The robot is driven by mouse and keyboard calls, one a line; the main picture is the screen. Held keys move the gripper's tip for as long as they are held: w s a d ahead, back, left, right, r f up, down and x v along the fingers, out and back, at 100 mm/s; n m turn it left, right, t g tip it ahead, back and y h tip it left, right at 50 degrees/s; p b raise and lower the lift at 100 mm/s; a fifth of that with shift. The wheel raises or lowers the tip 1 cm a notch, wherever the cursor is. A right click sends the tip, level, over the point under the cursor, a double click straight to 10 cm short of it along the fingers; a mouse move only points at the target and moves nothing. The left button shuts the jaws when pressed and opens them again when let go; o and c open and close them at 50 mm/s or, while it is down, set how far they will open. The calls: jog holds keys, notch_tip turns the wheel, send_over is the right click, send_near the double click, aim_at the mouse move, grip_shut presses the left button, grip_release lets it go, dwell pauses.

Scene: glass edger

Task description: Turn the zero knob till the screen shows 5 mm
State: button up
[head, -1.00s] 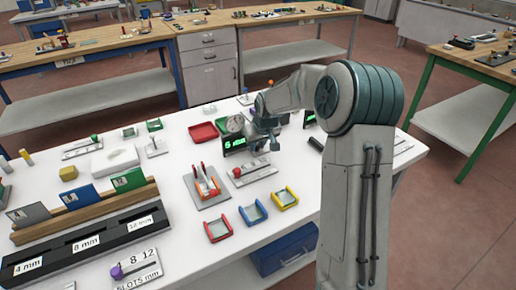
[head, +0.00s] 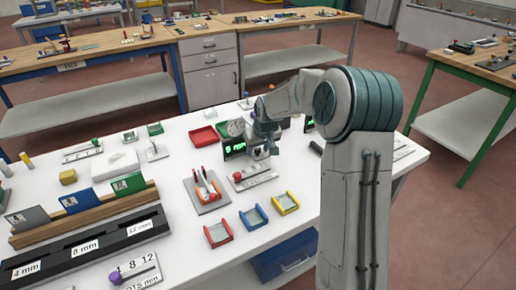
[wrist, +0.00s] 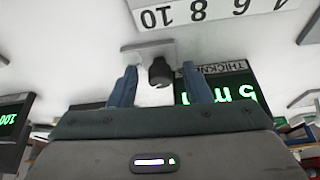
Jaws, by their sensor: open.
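The small screen (head: 234,147) stands on the white table and reads 5 mm in green. It shows upside down in the wrist view (wrist: 243,91), beside a THICKNESS label. A dark knob (wrist: 160,72) on a light grey mount, which I take for the zero knob, shows in the wrist view. My gripper (wrist: 159,88) is open, with one blue-grey finger on each side of the knob and gaps visible. In the head view my gripper (head: 262,148) is just right of the screen and hides the knob.
A slider plate (head: 252,179) lies in front of my gripper; its number scale (wrist: 205,12) shows in the wrist view. A round dial (head: 236,128) is behind the screen. A red tray (head: 203,135) and a tool stand (head: 208,190) are to the left.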

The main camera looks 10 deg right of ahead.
jog(key=v, duration=1.3)
jog(key=shift+s+r, duration=0.15)
jog(key=shift+r, duration=0.2)
jog(key=s+f+m+g+h+p, duration=0.1)
jog(key=s+m+p, duration=0.1)
jog(key=s, duration=2.9)
jog(key=shift+a+f+m+g+p, duration=0.15)
jog(key=shift+a+m+g+p, duration=0.15)
jog(key=shift+p, duration=0.05)
